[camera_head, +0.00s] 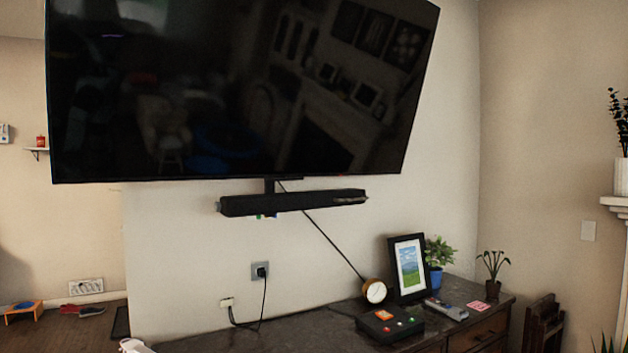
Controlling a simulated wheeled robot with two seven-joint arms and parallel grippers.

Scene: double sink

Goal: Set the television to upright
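A large black flat-screen television (240,95) hangs on the wall and fills the upper left of the head view. Its top edge is partly cut off by the frame. Its outline is wider at the top than at the bottom, and it looks tilted with its top leaning out from the wall. Its dark screen reflects the room. A short dark mount piece shows below it, with a black soundbar (293,202) under that. Neither of my grippers shows clearly. A small white piece at the bottom left edge may be part of my arm.
A dark-topped cabinet (310,333) stands below, holding a picture frame (409,267), a round clock (374,290), a black box with buttons (389,322), a remote (446,308) and plants. Cables hang near a wall outlet (260,271). The space in front of the screen looks clear.

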